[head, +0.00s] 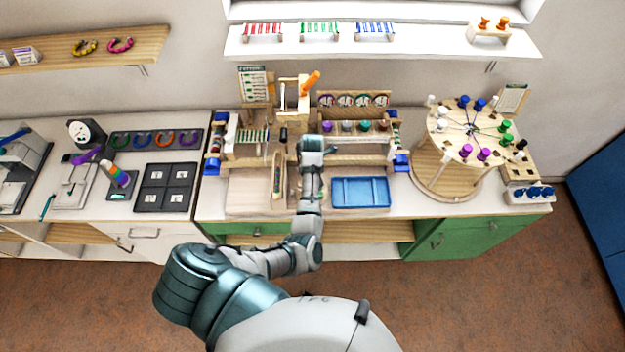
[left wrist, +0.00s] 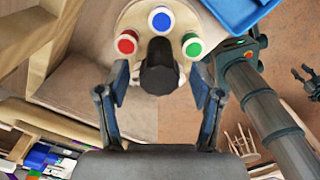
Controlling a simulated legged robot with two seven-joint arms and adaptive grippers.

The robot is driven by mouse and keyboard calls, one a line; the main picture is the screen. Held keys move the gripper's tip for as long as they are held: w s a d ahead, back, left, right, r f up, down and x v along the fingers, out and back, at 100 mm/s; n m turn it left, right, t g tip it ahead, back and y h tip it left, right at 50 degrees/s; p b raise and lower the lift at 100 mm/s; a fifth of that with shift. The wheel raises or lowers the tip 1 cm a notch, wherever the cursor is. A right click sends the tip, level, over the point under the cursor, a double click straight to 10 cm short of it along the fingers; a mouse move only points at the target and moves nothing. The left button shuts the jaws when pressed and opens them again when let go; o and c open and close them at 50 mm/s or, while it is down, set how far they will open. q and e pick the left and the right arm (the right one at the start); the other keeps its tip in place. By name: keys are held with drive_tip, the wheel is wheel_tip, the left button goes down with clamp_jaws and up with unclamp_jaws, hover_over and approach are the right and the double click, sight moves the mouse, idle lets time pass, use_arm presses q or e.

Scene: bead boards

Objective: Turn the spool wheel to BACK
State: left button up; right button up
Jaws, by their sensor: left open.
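The spool wheel appears to be the round wooden turntable (head: 440,128) at the right of the head view, with white, blue, green, purple and black spools around its top. Dark lines meet at its centre. I cannot read any BACK mark. My left gripper (head: 312,145) is over the middle bench, well left of the turntable; its fingers are hard to make out there. In the left wrist view my left gripper (left wrist: 163,92) is open. A dark knob (left wrist: 160,68) shows between its fingers, with red, blue and green caps around it on a pale rounded piece. I cannot tell if they touch.
A blue tray (head: 360,192) lies right of my arm on the bench. A wooden frame with an orange handle (head: 309,83) stands behind my gripper. A small card (head: 512,97) stands behind the turntable, and a block with blue spools (head: 530,192) sits at its right.

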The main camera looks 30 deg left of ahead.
use_arm(q)
drive_tip(key=shift+r, duration=0.1)
wheel_tip(320, 180, up, 12)
drive_tip(key=shift+f, duration=0.2)
idle(0.6)
